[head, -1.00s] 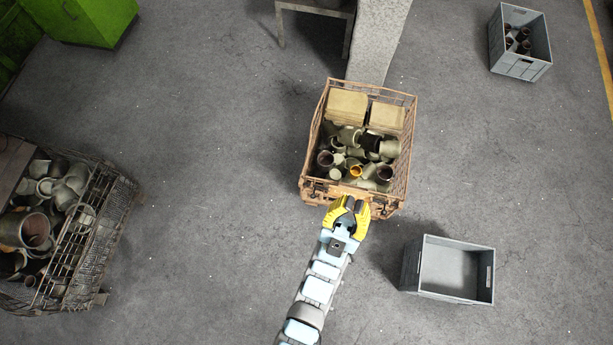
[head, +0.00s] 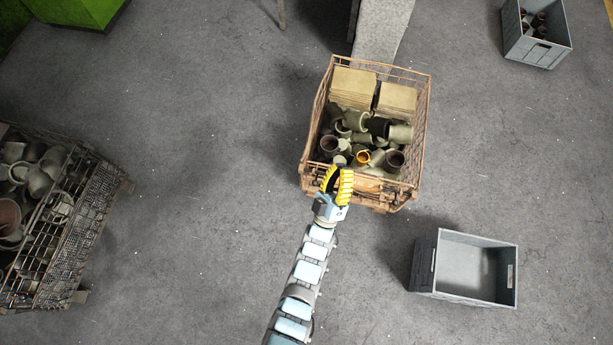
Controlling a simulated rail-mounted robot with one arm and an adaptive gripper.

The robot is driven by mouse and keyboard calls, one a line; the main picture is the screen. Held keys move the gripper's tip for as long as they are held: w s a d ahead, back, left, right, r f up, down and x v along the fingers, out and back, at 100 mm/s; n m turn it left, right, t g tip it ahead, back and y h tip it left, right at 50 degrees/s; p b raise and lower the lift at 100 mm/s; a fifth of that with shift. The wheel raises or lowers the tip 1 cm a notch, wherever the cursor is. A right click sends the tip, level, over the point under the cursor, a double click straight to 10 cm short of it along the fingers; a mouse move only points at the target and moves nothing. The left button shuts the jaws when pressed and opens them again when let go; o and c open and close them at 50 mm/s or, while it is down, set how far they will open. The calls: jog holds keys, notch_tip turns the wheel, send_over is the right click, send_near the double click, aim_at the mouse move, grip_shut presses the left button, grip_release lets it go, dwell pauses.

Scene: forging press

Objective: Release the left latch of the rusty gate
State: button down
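A rusty wire-mesh crate (head: 424,110) stands in the upper middle of the head view. Its near side is the rusty gate (head: 384,199), seen steeply from above. My yellow-fingered gripper (head: 340,171) is over the left part of the gate's top edge. Its two fingers are apart, with a dark gap between them, and point toward the crate. I see nothing held between them. The left latch cannot be made out; the gripper covers part of that area. I cannot tell whether the fingers touch the gate.
The rusty crate holds grey-green pipe fittings, one orange fitting (head: 362,157) and flat stacks (head: 396,97). An empty grey bin (head: 468,238) stands at lower right. Another bin (head: 536,52) is at upper right. A second mesh crate (head: 75,235) stands left. Floor between is clear.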

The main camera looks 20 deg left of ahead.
jog(key=a+f+n+g+y+b, duration=0.1)
jog(key=a+f+n+g+b, duration=0.2)
jog(key=f, duration=1.4)
jog(key=w+a+f+n+g+y+b, duration=0.1)
jog(key=a+f+n+g+b, duration=0.2)
jog(key=f+b, duration=1)
jog(key=a+f+n+g+y+b, duration=0.1)
jog(key=a+f+n+g+b, duration=0.2)
jog(key=f, duration=1.9)
jog(key=a+n+b, duration=0.5)
jog(key=a, duration=0.1)
jog(key=shift+w+a+f+n+g+y, duration=0.2)
jog(key=shift+w+f+n+g+y, duration=0.1)
jog(key=shift+f+y, duration=0.1)
jog(key=w+b, duration=0.2)
jog(key=w, duration=0.7)
jog(key=shift+w+d+r, duration=0.15)
jog(key=shift+d, duration=0.3)
jog(key=shift+d, duration=0.15)
